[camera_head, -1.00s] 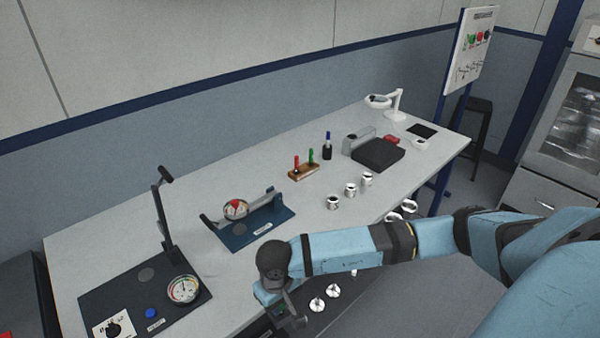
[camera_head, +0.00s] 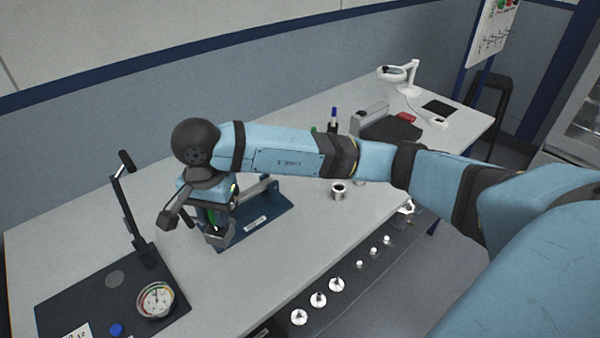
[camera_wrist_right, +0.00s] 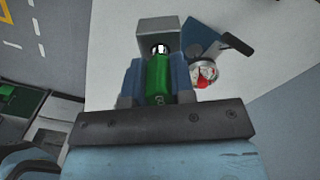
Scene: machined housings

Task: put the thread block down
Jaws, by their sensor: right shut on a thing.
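The thread block (camera_wrist_right: 155,35) is a small grey block at the end of my right gripper (camera_wrist_right: 158,80). A green piece (camera_wrist_right: 157,95) with a shiny metal end lies between the fingers and meets the block. In the head view, my right gripper (camera_head: 211,215) points down beside the blue gauge stand (camera_head: 275,212), with the block (camera_head: 218,238) at its lower end. It is shut on this load. I cannot tell whether the block touches the table. My left gripper is not in view.
A dark base (camera_head: 75,290) with a dial (camera_head: 155,300) and an upright post stands at the left. A metal ring (camera_head: 338,191) lies right of the stand. Several shiny parts sit on a dark strip (camera_head: 335,310) in front. White tabletop (camera_head: 225,290) is bare before the gripper.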

